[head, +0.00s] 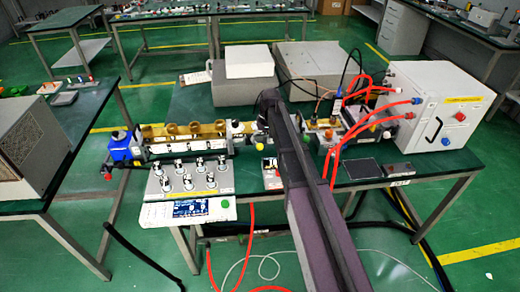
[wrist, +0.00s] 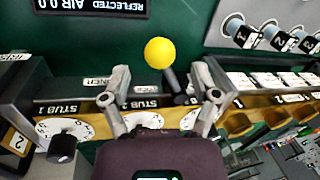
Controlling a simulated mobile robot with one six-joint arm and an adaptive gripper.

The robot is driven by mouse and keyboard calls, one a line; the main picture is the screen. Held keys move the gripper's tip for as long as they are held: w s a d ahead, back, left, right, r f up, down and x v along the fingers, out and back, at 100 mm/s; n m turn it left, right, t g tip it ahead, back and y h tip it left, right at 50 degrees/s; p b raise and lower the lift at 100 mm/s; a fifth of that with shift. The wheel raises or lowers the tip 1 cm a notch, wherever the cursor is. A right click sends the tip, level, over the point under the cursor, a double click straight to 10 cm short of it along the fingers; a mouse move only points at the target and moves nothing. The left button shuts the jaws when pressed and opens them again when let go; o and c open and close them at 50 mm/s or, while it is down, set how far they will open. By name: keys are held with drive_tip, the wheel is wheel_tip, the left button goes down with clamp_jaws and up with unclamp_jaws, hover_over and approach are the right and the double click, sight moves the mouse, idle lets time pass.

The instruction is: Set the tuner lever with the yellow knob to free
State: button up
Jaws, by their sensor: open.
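The yellow knob (wrist: 160,53) tops a short dark tuner lever (wrist: 172,80) in the wrist view. The lever leans, with its knob toward the upper left and its foot near the STUB 2 label. My gripper (wrist: 160,72) is open, one finger on each side of the lever. Gaps show between both fingers and the lever, and the knob lies slightly beyond the fingertips. I cannot read a free mark.
STUB dials (wrist: 62,133) line the brass waveguide (wrist: 85,106) close to the fingers. In the head view, a white cabinet (head: 440,85) with red hoses stands right, and a control display (head: 190,208) is at the bench front.

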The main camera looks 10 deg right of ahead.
drive_tip(key=shift+a+f+b, duration=0.15)
drive_tip(key=shift+f+b, duration=0.4)
drive_tip(key=shift+f, duration=0.15)
drive_tip(key=shift+a+f+b, duration=0.1)
drive_tip(key=shift+f+b, duration=0.45)
drive_tip(key=shift+f, duration=0.1)
drive_tip(key=shift+s, duration=0.1)
clamp_jaws()
